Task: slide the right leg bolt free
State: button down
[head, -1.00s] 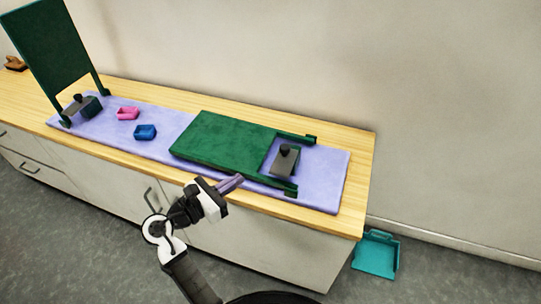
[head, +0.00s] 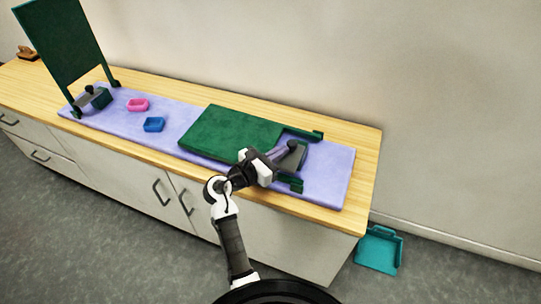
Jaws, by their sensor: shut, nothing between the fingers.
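A green panel (head: 225,130) lies flat on the lilac mat (head: 328,182), with two green legs reaching right from it. Between these legs sits a grey block (head: 297,162) with a dark knob (head: 292,145) on top, which seems to be the right bolt. My gripper (head: 282,153) is shut and empty, its fingertips close to the knob's left side. I cannot tell whether they touch it. My gripper hides part of the block and the near leg. At the left, another green panel (head: 62,45) stands raised on legs, with a similar dark block (head: 100,97) at its base.
A brown brush (head: 27,53) lies at the counter's far left. A teal dustpan (head: 380,252) is on the floor to the right. The mat's right end is clear.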

jog(key=shift+w+d, duration=0.1)
jog(key=shift+w+d+p, duration=0.2)
jog(key=shift+w+p, duration=0.05)
jog(key=shift+w, duration=0.4)
jog(key=shift+w+d+p, duration=0.25)
jog(key=shift+w, duration=0.4)
jog(key=shift+w+d+p, duration=0.2)
jog(key=shift+w+p, duration=0.05)
jog(key=shift+w, duration=0.4)
jog(key=shift+s+r, duration=0.1)
